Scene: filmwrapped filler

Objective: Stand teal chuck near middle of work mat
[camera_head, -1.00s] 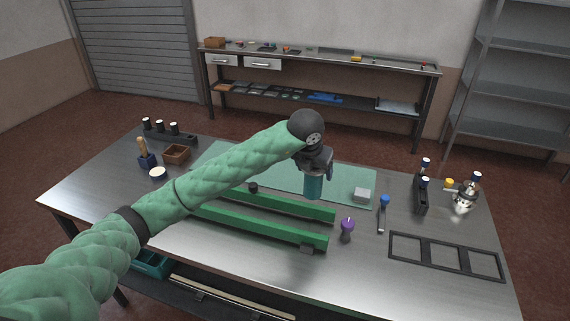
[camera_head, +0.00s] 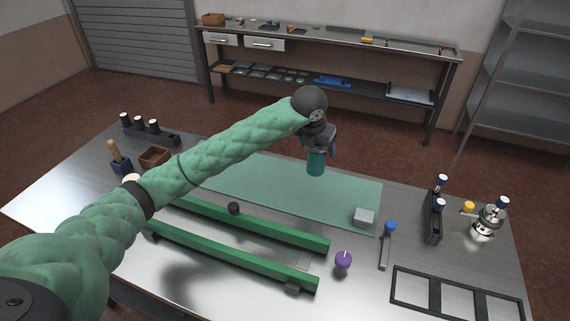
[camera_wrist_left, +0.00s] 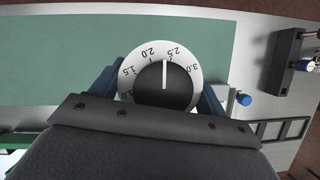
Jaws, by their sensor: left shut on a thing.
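The teal chuck (camera_head: 316,163) hangs upright below my left gripper (camera_head: 318,147), which is shut on it. It appears held above the green work mat (camera_head: 270,190), over the mat's right half, with its lower end apart from the mat. In the left wrist view, the chuck's top (camera_wrist_left: 163,84) shows as a dark disc inside a white numbered ring. It sits between the blue-grey fingers of my left gripper (camera_wrist_left: 160,85). The chuck's lower body is hidden in that view. My right gripper is not in view.
A grey block (camera_head: 363,216) lies on the mat's right front corner. Two green rails (camera_head: 235,255) lie in front of the mat. Much of the mat is bare.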

